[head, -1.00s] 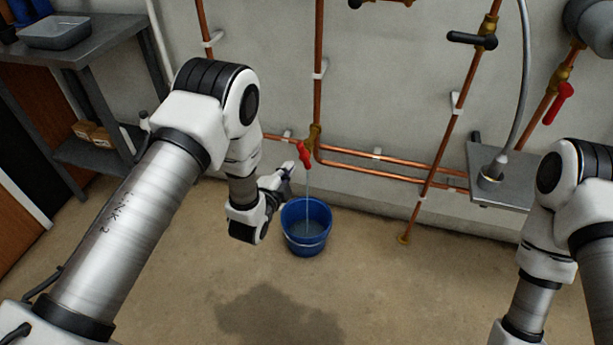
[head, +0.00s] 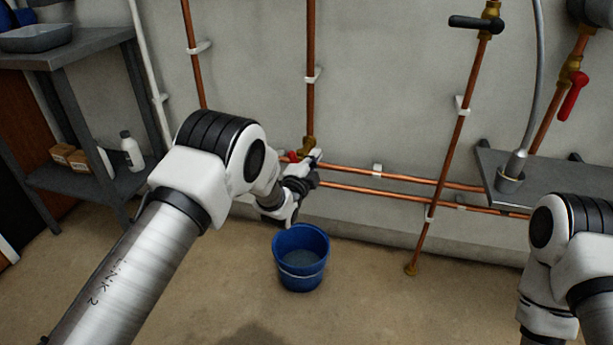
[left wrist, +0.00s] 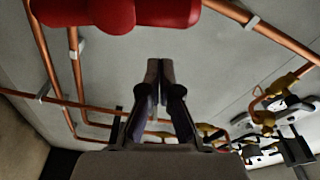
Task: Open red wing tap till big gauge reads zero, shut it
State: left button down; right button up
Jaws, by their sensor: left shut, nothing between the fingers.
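The red wing tap (head: 292,156) sits on a brass fitting low on the wall pipe in the head view, partly hidden by my left gripper (head: 317,157). In the left wrist view a large red handle (left wrist: 115,12) fills the top edge, close to the camera. The left gripper (left wrist: 158,68) is shut and empty, with its fingertips beside the tap; I cannot tell whether it touches it. A blue bucket (head: 300,275) with liquid in it stands on the floor below. No water stream shows above the bucket. No gauge can be made out. My right gripper is out of view.
Copper pipes (head: 400,178) run along and up the wall. A black-handled valve (head: 476,22) and a red lever (head: 573,96) are at upper right. A grey shelf (head: 535,180) juts out at right. A shelf unit (head: 90,62) stands at left. The floor around the bucket is clear.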

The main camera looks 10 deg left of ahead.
pick_arm(q)
jog(key=a, duration=0.1)
jog(key=a+f, duration=0.1)
jog(key=s+a, duration=0.1)
jog(key=shift+a+f+b, duration=0.15)
jog(key=shift+a+b, duration=0.15)
jog(key=shift+a, duration=0.1)
